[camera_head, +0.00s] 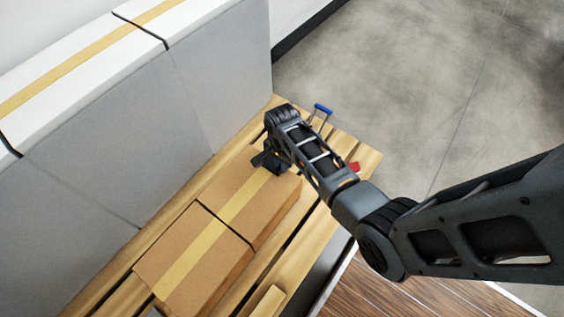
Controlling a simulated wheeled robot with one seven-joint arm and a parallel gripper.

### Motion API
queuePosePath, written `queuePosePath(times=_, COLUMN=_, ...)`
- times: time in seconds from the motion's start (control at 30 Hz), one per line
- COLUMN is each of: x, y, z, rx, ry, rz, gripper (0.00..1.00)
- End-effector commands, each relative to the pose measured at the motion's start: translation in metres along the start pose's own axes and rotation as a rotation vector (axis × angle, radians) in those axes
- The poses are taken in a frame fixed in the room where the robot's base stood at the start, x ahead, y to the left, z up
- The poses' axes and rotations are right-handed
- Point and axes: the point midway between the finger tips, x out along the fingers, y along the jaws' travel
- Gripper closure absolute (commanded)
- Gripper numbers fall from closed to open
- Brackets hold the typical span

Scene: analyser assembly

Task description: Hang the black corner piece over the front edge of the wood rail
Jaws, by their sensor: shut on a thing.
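My gripper (272,154) is at the end of my arm, above the far end of the cardboard boxes. It is shut on a small dark piece (266,163), which I take to be the black corner piece. Gripper and piece are both dark and blend together, so the piece's outline and tilt are unclear. The wood rail seems to be one of the pale slats (359,165) of the wooden platform. I cannot tell which slat is meant. My arm hides part of the slats.
Two taped cardboard boxes (196,256) lie on the slats. Large grey-sided boxes (110,135) with white tops stand like a wall at left. A blue-handled item (323,108) and a small red item (354,167) are near my arm. Bare grey floor (400,80) lies beyond.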

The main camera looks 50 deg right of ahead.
Motion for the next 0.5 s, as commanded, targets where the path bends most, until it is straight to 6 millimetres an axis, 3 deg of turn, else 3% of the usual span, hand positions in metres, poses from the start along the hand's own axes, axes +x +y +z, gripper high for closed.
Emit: queuePosePath(times=0.5, x=-0.0055, y=0.0003, z=-0.0001, rx=0.0, ry=0.0, rz=0.001, gripper=1.0)
